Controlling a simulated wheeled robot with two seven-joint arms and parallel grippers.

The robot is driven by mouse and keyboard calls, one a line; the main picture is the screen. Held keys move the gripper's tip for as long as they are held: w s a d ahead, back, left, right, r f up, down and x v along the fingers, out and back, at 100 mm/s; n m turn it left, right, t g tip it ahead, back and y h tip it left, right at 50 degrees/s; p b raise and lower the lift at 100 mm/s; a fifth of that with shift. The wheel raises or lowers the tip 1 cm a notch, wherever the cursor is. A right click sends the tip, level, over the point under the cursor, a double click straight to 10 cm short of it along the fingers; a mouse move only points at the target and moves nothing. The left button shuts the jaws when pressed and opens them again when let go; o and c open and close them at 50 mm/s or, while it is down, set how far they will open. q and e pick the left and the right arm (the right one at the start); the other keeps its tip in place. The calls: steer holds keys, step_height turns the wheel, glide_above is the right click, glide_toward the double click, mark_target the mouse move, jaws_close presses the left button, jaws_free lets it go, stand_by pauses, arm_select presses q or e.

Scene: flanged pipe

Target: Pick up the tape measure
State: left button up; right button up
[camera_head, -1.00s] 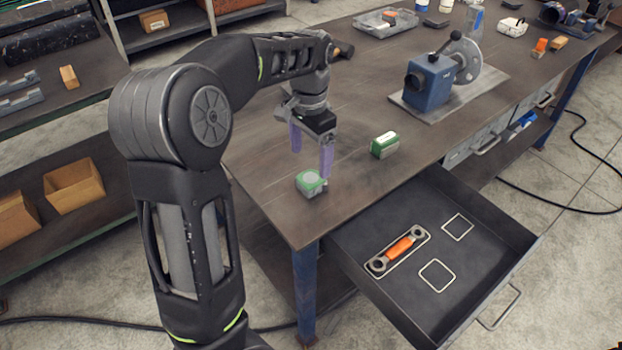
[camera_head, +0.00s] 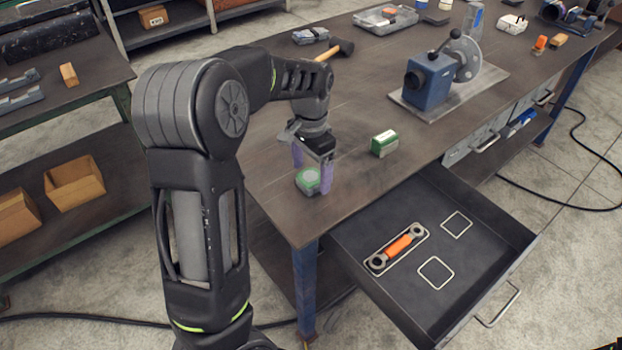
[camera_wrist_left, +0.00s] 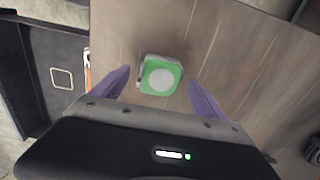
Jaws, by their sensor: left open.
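The tape measure is a small green case with a pale round face (camera_head: 308,180), lying on the workbench near its front left corner. In the left wrist view the tape measure (camera_wrist_left: 161,76) lies between and a little beyond the two purple fingertips, with clear gaps on both sides. My left gripper (camera_head: 312,178) is open and points down over the tape measure, one finger partly in front of it in the head view. My left gripper also shows in the left wrist view (camera_wrist_left: 158,86). My right gripper is not in view.
A green and white box (camera_head: 384,143) stands to the right on the bench (camera_head: 360,195). An open drawer (camera_head: 480,290) below holds an orange-handled tool (camera_head: 397,248) and outlined slots.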

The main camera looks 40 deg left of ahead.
arm_select(q)
step_height(320, 180, down, 2)
steer(key=shift+f, duration=0.1)
steer(key=shift+c, duration=0.4)
steer(key=c, duration=1.6)
